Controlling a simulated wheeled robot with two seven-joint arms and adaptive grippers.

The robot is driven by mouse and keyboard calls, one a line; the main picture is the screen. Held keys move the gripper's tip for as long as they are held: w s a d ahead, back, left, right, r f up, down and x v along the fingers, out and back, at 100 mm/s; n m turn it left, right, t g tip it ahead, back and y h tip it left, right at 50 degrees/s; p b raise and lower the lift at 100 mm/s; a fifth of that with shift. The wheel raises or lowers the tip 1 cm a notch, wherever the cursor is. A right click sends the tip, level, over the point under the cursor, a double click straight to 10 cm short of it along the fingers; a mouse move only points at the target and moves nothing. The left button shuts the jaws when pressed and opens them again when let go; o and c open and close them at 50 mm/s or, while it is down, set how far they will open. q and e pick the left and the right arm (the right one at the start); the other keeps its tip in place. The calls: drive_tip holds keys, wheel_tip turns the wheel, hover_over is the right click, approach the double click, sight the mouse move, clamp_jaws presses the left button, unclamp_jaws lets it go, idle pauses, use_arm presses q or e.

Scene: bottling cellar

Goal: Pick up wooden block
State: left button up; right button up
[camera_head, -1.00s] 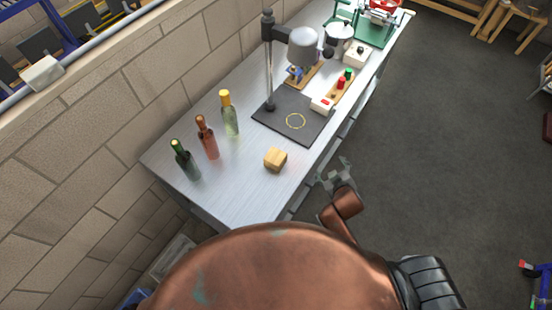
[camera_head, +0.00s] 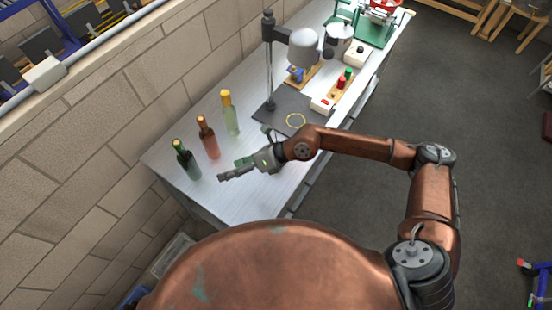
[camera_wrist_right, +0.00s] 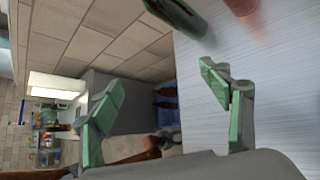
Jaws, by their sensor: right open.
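The wooden block does not show in either view now; in the head view my right arm covers the spot on the bench where it sat. My right gripper (camera_head: 232,171) is over the near part of the bench, pointing left toward the bottles. In the right wrist view its two green fingers (camera_wrist_right: 165,88) are spread wide with nothing between them. My left gripper is not in view.
The pale bench (camera_head: 240,205) holds a dark green bottle (camera_head: 187,161), a reddish bottle (camera_head: 208,141) and a yellow-capped bottle (camera_head: 230,117). Behind my arm are a drill-like stand (camera_head: 269,70) on a dark plate and a red and green button box (camera_head: 342,82). A stone wall borders the left.

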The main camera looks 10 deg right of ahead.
drive_tip(key=w+d+f+h, duration=0.2)
drive_tip(key=d, duration=0.4)
drive_tip(key=w+d+f+n+h, duration=0.1)
drive_tip(key=w+d+f+h, duration=0.1)
drive_tip(key=d, duration=0.4)
drive_tip(key=w+d+f+n+t+h, duration=0.1)
drive_tip(key=w+d+f+h, duration=0.2)
drive_tip(key=d+h, duration=0.1)
drive_tip(key=shift+w+d, duration=0.3)
drive_tip(key=shift+d, duration=0.6)
drive_tip(key=shift+x, duration=0.85)
drive_tip(key=p+x, duration=0.1)
drive_tip(key=x, duration=0.5)
drive_tip(key=shift+w+d, duration=0.1)
drive_tip(key=shift+d, duration=0.05)
drive_tip(key=shift+r, duration=0.1)
drive_tip(key=c, duration=1.4)
drive_tip(key=shift+o, duration=0.2)
drive_tip(key=shift+r, duration=0.1)
